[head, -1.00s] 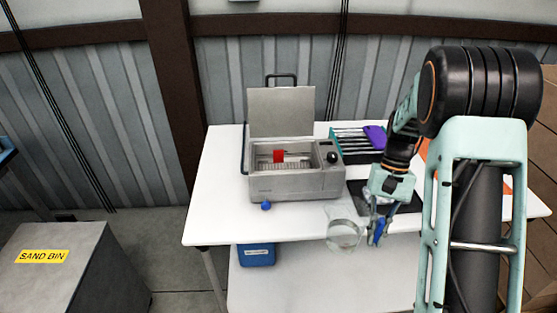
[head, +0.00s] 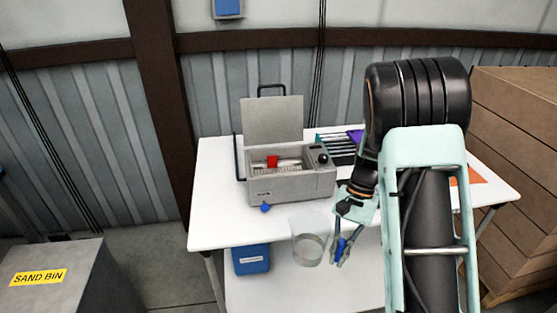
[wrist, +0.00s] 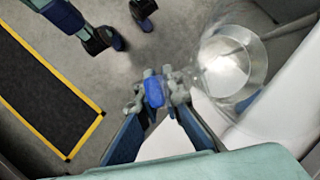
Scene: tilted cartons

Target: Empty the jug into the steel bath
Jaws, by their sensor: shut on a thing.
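The clear jug (head: 309,240) hangs in front of the table's front edge, roughly upright, with some liquid low inside. My gripper (head: 343,250) is at its right side, shut on its blue handle. In the wrist view the blue handle (wrist: 154,92) sits between my fingertips (wrist: 160,85), and the jug (wrist: 230,65) is to their right. The steel bath (head: 290,188) stands on the table beyond the jug, its lid raised at the back. A red thing (head: 272,161) shows inside it. How full the bath is I cannot tell.
The white table (head: 220,215) has clear room left of the bath. A blue knob (head: 265,208) sticks out at the bath's front. A rack (head: 335,147) stands right of the bath. A blue container (head: 250,260) is below the tabletop. Stacked cartons (head: 515,150) stand at right.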

